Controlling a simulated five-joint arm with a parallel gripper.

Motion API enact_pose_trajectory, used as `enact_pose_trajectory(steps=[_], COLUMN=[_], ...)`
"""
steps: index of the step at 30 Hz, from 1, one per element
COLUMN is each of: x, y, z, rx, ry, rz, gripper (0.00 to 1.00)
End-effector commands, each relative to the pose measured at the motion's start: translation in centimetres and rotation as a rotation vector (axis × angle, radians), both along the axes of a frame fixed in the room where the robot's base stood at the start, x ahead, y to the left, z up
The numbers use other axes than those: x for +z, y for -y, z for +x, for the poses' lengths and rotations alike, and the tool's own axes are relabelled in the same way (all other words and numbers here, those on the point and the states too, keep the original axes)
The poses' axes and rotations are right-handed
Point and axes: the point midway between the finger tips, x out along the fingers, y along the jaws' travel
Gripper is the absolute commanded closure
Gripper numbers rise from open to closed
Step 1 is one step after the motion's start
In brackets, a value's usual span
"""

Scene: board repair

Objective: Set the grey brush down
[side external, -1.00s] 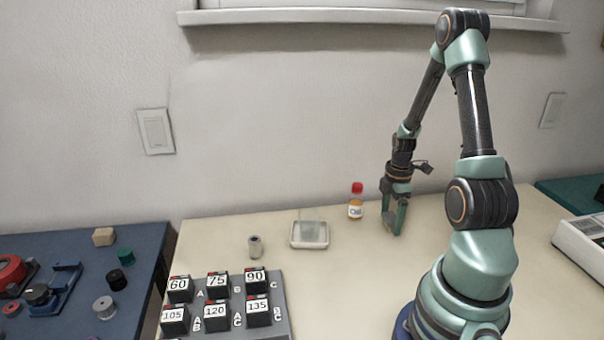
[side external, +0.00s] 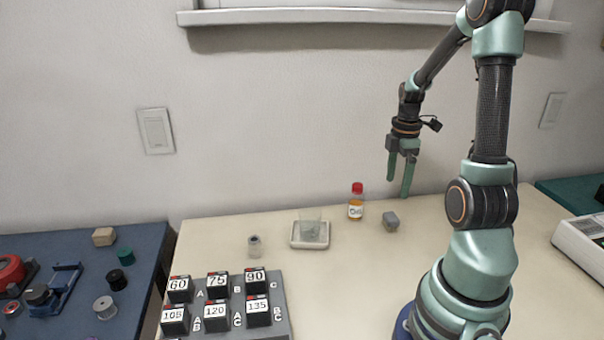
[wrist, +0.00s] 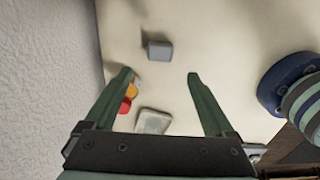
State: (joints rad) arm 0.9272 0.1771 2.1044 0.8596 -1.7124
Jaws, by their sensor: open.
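The grey brush (side external: 391,222) rests on the cream table, to the right of the red-capped bottle. It looks like a small grey block. In the wrist view the grey brush (wrist: 160,50) lies on the table beyond my fingertips, apart from them. My gripper (side external: 399,188) is open and empty, raised above the table over the brush. In the wrist view its two fingers (wrist: 160,74) are spread wide with nothing between them.
A bottle (side external: 356,203) with a red cap stands left of the brush. A white tray (side external: 296,243) holds a clear glass (side external: 310,226). A small grey cylinder (side external: 254,246) stands left of it. A grey rack (side external: 281,310) of numbered black blocks is at the front.

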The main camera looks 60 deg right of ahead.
Motion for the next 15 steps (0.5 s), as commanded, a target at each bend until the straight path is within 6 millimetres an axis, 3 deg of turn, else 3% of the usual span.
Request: enact_pose_trajectory(steps=[5,8,11,15], x=[1.4,3.0,5.2,8.2], y=[-0.7,-2.8,-6.5,-12.8], z=[0.7,2.6,5.1,7.6], rx=[-0.016,-0.071,-0.164,-0.327], ry=[0.01,0.041,0.103,0.221], rz=[-0.013,-0.041,-0.072,-0.075], gripper=[0.11,0.11,0.11,0.11])
